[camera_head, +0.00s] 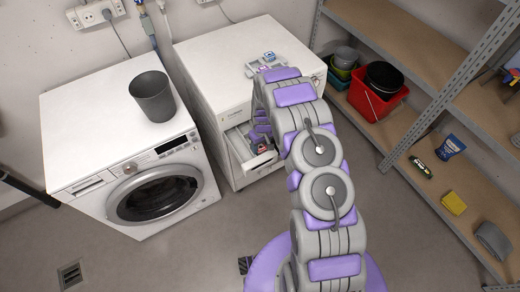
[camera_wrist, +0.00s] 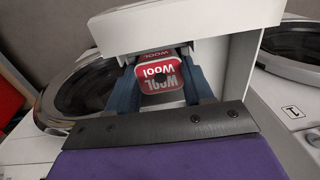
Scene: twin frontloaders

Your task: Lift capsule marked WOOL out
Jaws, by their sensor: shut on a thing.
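The red capsule marked WOOL (camera_wrist: 160,76) shows its white lettering in the wrist view, between the two blue fingers of my gripper (camera_wrist: 161,86). My gripper is shut on it. In the head view a small red patch of the capsule (camera_head: 262,148) shows at the open detergent drawer (camera_head: 240,150) of the right machine, and my gripper (camera_head: 262,140) is there, partly hidden by my arm. The white drawer front (camera_wrist: 180,25) is close behind the capsule in the wrist view. I cannot tell whether the capsule still touches the drawer.
The left washer (camera_head: 110,130) has a grey bin (camera_head: 153,97) on top. A small tray with items (camera_head: 266,62) is on the right machine's top (camera_head: 220,50). Shelves (camera_head: 425,50) with a red bucket (camera_head: 372,100) stand at the right. The floor (camera_head: 190,250) in front is mostly clear.

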